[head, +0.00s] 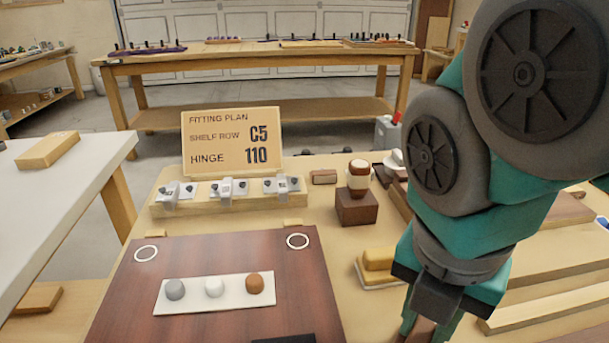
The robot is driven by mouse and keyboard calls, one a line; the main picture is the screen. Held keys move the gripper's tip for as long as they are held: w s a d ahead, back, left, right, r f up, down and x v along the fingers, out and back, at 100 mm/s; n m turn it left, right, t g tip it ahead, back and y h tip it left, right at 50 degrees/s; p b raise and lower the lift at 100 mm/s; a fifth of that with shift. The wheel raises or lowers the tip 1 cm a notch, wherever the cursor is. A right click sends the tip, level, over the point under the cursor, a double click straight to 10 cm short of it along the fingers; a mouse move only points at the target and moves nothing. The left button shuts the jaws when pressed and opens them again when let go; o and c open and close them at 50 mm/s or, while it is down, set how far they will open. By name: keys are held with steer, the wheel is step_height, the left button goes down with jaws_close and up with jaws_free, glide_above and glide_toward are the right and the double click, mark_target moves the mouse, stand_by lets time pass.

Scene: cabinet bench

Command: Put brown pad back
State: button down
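A brown rounded pad (254,283) sits at the right end of a white strip (235,303), beside a white pad (214,287) and a grey pad (175,289). The strip lies on a dark reddish-brown panel (130,305). My gripper (425,334) is at the bottom edge, right of the panel and apart from the strip. Its fingertips are cut off by the frame. Something brown shows between the fingers, but I cannot tell whether it is held.
A sign (231,142) reads shelf row C5, hinge 110. Before it stands a wooden rack (230,205) with metal hinges. A dark brown block (356,207) carries a brown-and-white round piece (359,176). A yellow block (378,262) lies near my arm. Wooden strips (545,294) lie at right.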

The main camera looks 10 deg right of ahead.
steer(key=c, duration=0.7)
jaws_free()
steer(key=shift+f, duration=0.1)
